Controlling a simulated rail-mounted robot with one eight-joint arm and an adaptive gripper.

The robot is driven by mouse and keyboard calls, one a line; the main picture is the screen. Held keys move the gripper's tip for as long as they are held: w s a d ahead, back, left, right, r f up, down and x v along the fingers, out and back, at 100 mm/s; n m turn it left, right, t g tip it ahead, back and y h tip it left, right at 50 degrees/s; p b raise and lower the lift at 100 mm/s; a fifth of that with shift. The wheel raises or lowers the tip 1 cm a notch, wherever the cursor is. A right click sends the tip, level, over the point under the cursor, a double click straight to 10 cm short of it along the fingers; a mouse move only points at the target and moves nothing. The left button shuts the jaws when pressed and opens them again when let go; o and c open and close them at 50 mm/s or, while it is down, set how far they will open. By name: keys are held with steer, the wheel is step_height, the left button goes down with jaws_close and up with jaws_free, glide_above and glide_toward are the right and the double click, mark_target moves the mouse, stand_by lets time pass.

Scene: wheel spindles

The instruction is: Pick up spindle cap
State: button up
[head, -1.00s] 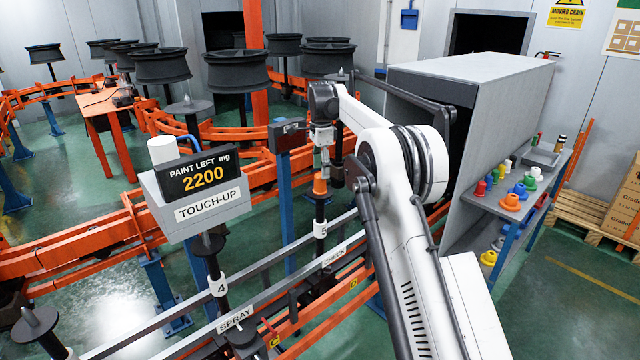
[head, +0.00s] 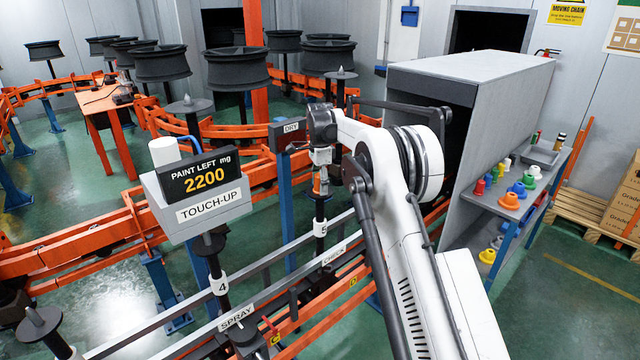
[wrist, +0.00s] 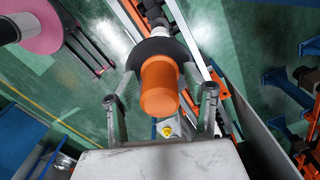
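An orange spindle cap (wrist: 160,86) sits on top of the dark spindle post tagged 5 (head: 320,228). In the wrist view the cap fills the middle, between the two fingers of my gripper (wrist: 161,100). The fingers are apart, one on each side, with gaps between them and the cap. In the head view my gripper (head: 321,184) comes straight down over the post, and its fingers hide most of the cap.
A shelf (head: 535,186) at the right holds several coloured caps, including another orange one (head: 509,201). A touch-up box (head: 200,203) stands left of my gripper. Grey rails (head: 265,267) run beside the post.

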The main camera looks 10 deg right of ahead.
steer(key=c, duration=0.8)
steer(key=shift+r, duration=0.15)
